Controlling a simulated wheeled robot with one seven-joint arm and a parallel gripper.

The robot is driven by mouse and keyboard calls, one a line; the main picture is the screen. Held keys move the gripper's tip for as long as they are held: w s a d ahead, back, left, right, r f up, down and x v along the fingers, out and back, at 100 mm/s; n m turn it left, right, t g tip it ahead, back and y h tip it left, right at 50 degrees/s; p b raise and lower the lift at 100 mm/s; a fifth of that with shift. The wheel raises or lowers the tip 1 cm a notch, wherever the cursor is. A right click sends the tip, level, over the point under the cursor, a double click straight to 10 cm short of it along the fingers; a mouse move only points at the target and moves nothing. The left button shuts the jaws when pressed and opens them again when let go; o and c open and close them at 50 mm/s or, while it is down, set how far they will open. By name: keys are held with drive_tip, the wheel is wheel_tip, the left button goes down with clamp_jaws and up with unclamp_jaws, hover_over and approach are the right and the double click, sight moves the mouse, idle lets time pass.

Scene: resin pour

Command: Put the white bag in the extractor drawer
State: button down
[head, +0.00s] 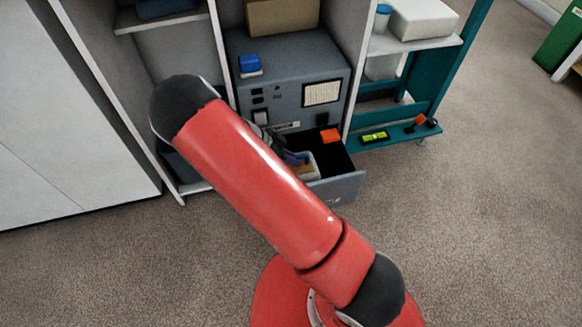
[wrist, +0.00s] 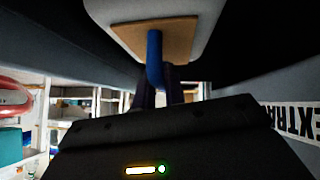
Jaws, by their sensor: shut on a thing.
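The white bag (head: 314,173), with a tan face and a blue handle, shows partly in the head view inside the outline of the open extractor drawer (head: 343,187). In the wrist view the bag (wrist: 207,30) is close, at the top of the picture. My gripper (wrist: 157,82) is shut on its blue handle (wrist: 154,58). My arm hides part of the bag and the drawer's left side in the head view. I cannot tell whether the bag touches the drawer floor. The grey extractor (head: 290,75) stands behind, and its label shows upside down in the wrist view.
An orange block (head: 330,136) lies at the drawer's back right. A blue item (head: 250,65) sits on the extractor. White cabinet walls (head: 65,90) stand on the left. A teal shelf unit (head: 400,112) is on the right. The carpet (head: 470,220) in front is clear.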

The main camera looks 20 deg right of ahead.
drive_tip(key=shift+f, duration=2.3)
drive_tip(key=c, duration=1.5)
unclamp_jaws()
drive_tip(key=shift+o, duration=0.2)
drive_tip(key=v, duration=1.1)
wheel_tip(320, 180, up, 14)
drive_tip(key=n+y, duration=0.4)
drive_tip(key=y, duration=0.1)
hover_over(289, 166)
drive_tip(key=s+a, duration=0.3)
drive_tip(key=a, duration=0.2)
drive_tip(key=s+d+r+n+t+y, duration=0.2)
drive_tip(key=s+r+n+t, duration=0.1)
drive_tip(key=s+r+n, duration=0.3)
drive_tip(key=s+d+r+n+t+y, duration=0.2)
drive_tip(key=s+d+r+n+t, duration=0.1)
drive_tip(key=s+r+n, duration=0.4)
drive_tip(key=s+r+t, duration=0.1)
drive_tip(key=s+r, duration=0.2)
drive_tip(key=s, duration=0.3)
drive_tip(key=shift+s+d+r, duration=0.15)
drive_tip(key=shift+d+r, duration=0.05)
drive_tip(key=shift+d, duration=0.1)
